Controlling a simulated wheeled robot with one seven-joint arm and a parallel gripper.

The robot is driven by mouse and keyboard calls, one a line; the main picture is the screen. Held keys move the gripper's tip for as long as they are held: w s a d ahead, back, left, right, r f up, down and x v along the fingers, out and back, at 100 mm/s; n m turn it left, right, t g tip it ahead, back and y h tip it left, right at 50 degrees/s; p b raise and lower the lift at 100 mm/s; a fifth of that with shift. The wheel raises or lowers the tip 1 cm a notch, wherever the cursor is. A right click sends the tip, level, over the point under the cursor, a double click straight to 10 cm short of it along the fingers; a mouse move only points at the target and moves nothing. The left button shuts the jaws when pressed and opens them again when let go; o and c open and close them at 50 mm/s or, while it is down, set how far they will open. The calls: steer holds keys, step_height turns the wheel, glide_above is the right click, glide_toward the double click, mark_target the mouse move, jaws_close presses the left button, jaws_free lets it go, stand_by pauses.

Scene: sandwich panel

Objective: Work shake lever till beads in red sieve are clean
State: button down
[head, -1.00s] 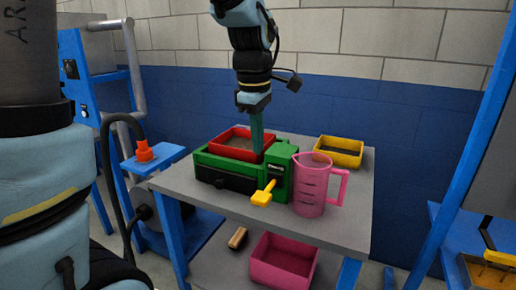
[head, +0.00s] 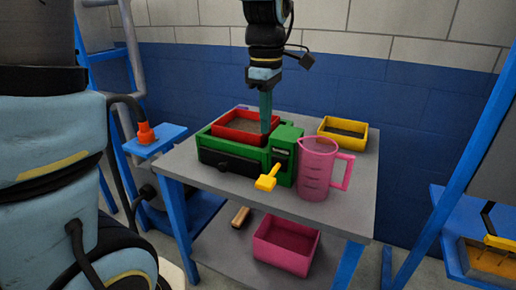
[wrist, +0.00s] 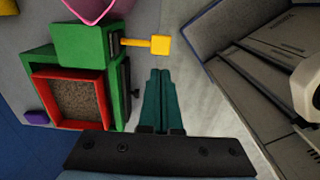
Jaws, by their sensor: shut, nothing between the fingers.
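The red sieve (head: 232,125) sits in the green shaker box (head: 216,150) on the grey table. In the wrist view the red sieve (wrist: 37,100) holds a layer of brownish grains; I cannot tell how clean they are. The yellow-ended shake lever (head: 267,178) sticks out from the front of the green box and points down and forward. It also shows in the wrist view (wrist: 160,44). My gripper (head: 266,128) is shut and empty, pointing down. In the wrist view its teal fingers (wrist: 159,75) are together, beside the box and just short of the lever, apart from it.
A pink jug (head: 317,170) stands right of the box, close to the lever. A yellow tray (head: 343,148) lies at the table's back right. A pink bin (head: 286,247) and a brush-like wooden piece (head: 241,217) are on the lower shelf.

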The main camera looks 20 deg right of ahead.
mark_target(265, 180)
steer(key=shift+d+r, duration=0.1)
steer(key=shift+r, duration=0.05)
step_height(265, 180, down, 14)
steer(key=shift+f+p, duration=0.1)
steer(key=shift+p, duration=1.15)
